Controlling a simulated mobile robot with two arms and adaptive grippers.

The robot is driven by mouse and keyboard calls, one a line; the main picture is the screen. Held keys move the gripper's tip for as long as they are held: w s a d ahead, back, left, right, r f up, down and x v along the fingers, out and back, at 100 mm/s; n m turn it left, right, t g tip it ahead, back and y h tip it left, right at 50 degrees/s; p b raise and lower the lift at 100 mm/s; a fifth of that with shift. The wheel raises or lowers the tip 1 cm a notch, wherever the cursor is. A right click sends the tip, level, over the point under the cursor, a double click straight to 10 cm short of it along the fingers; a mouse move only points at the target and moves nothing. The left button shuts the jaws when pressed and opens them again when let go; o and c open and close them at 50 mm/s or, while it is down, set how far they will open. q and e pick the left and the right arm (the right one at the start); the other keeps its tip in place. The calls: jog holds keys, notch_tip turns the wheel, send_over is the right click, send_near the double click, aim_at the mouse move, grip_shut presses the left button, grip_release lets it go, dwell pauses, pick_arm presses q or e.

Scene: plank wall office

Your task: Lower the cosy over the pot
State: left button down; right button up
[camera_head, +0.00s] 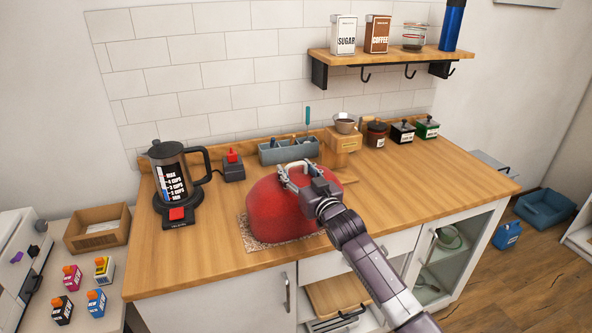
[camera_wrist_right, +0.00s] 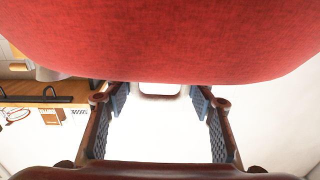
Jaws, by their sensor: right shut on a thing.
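The red cosy (camera_head: 283,214) is a rounded dome near the front of the wooden counter. Its lower edge is at or just above a speckled mat (camera_head: 251,239); I cannot tell whether it touches. No pot shows; anything under the cosy is hidden. My right gripper (camera_head: 294,172) is at the top of the cosy, shut on it. In the right wrist view the cosy (camera_wrist_right: 165,40) fills the upper part, with a pale loop between the fingers of my right gripper (camera_wrist_right: 160,92). My left gripper is not in view.
A glass coffee maker (camera_head: 172,180) and a red-topped box (camera_head: 233,166) stand left of the cosy. A grey tool caddy (camera_head: 288,152) and a wooden block with a cup (camera_head: 343,138) are behind it. The counter to the right (camera_head: 430,180) is clear.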

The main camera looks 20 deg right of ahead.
jog(key=o, duration=1.7)
